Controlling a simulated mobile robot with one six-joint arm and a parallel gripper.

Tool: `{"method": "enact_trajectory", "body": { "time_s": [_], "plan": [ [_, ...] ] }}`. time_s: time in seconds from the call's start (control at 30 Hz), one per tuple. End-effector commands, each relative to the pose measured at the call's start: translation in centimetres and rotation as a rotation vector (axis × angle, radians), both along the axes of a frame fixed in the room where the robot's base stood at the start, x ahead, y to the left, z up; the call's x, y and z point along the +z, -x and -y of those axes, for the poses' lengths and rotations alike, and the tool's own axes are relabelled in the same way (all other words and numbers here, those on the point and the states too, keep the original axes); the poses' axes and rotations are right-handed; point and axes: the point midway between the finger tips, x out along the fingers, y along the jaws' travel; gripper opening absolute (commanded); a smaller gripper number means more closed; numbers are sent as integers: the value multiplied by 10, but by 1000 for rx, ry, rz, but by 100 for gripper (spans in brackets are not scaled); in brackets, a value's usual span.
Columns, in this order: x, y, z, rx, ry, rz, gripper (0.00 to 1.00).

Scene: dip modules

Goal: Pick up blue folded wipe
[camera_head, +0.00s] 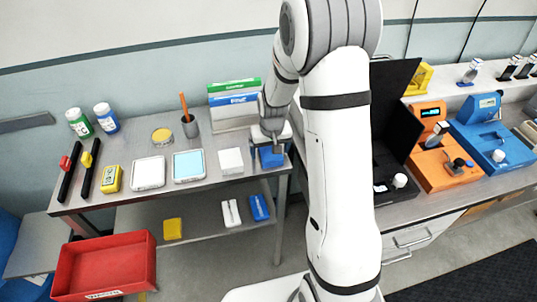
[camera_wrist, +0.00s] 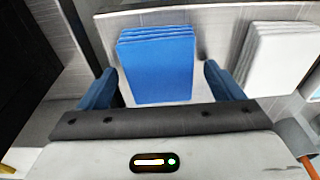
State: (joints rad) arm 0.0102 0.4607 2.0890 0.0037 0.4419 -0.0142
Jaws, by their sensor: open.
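The blue folded wipe (camera_wrist: 157,68) is a stack of blue folded layers lying on the metal table. In the wrist view it sits between the two blue fingers of my gripper (camera_wrist: 158,88), with a gap on each side. My gripper is open and does not touch the wipe there. In the head view my gripper (camera_head: 272,148) is over the right end of the table, and the wipe (camera_head: 268,158) shows under it, partly hidden.
A white folded wipe (camera_wrist: 280,58) lies beside the blue one. A blue-topped tray (camera_head: 189,166), a white tray (camera_head: 149,173) and a cup with an orange stick (camera_head: 190,128) stand further left. Green and blue boxes (camera_head: 234,99) stand behind. A black panel (camera_head: 393,100) rises to the right.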

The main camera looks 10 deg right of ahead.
Motion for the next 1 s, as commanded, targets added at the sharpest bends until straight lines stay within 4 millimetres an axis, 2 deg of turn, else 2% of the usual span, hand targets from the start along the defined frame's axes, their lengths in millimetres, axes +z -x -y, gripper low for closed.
{"method": "enact_trajectory", "body": {
  "time_s": [0.17, 0.77, 1.0],
  "plan": [
    [0, 0, 0, 0, 0, 0, 87],
    [0, 0, 1, -1, 0, 0, 39],
    [1, 0, 1, -1, 0, 0, 39]
  ]
}}
